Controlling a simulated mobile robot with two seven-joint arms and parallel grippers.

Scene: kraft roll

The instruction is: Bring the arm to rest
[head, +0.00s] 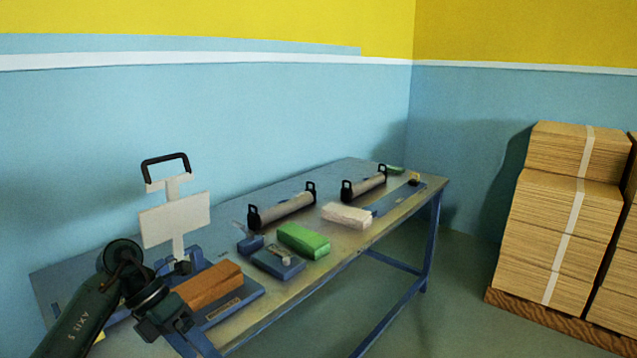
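My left arm (85,312) comes in from the lower left, dark green with a black wrist, in front of the table's near left end. Its gripper (168,322) points down and to the right, beside a brown block. The fingers are small and dark, and I cannot see whether they are apart or closed. Nothing is clearly seen in them. My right arm and gripper are not in view.
The long table (345,245) carries a white upright plate with black handle (175,222), a brown block (209,286), a green block (303,240), a white block (346,216) and two grey rollers (284,210). Stacked cardboard (562,220) stands on a pallet at right. Floor between is clear.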

